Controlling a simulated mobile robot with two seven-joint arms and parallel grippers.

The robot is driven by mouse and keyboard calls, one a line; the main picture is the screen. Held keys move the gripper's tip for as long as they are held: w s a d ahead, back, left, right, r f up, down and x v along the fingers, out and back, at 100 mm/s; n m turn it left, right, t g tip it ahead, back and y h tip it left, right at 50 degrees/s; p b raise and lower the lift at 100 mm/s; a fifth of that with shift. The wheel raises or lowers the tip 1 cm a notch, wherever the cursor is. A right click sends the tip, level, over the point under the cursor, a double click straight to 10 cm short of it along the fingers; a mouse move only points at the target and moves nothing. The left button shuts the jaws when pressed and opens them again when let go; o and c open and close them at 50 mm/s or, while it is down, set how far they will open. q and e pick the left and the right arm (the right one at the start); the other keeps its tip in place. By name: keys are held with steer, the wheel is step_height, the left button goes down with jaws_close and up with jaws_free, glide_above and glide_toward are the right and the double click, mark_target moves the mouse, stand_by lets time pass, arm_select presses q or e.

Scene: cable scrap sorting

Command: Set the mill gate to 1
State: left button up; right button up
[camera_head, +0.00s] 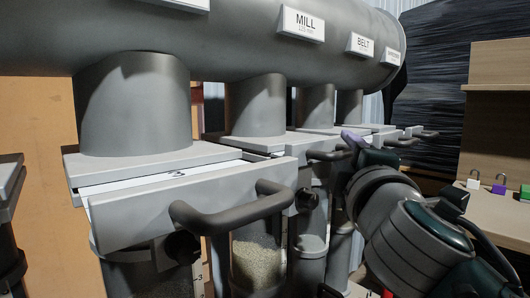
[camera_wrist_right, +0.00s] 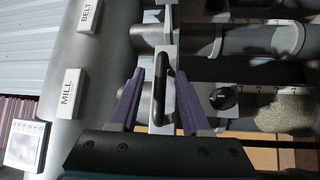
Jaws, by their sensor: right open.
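The MILL label (camera_head: 303,24) sits on the big grey duct, above a round pipe (camera_head: 258,108) with a slide gate under it. The mill gate's dark bar handle (camera_head: 328,155) shows in the head view and in the right wrist view (camera_wrist_right: 158,88). My right gripper (camera_wrist_right: 160,76) is open, its purple fingers on either side of this handle, with visible gaps to it. In the head view the gripper (camera_head: 352,139) is by the handle, partly hidden by its own wrist. The mill gate's setting marks cannot be read. My left gripper is not in view.
A nearer gate (camera_head: 190,205) with a large handle (camera_head: 232,207) juts out at front left. The BELT label (camera_head: 362,45) and further gates stand behind. A clear tube (camera_head: 257,258) holds grain. Several padlocks, one purple (camera_head: 498,187), stand on a wooden shelf at right.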

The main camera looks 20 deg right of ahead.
steer(key=b+v, duration=0.1)
steer(key=v, duration=0.9)
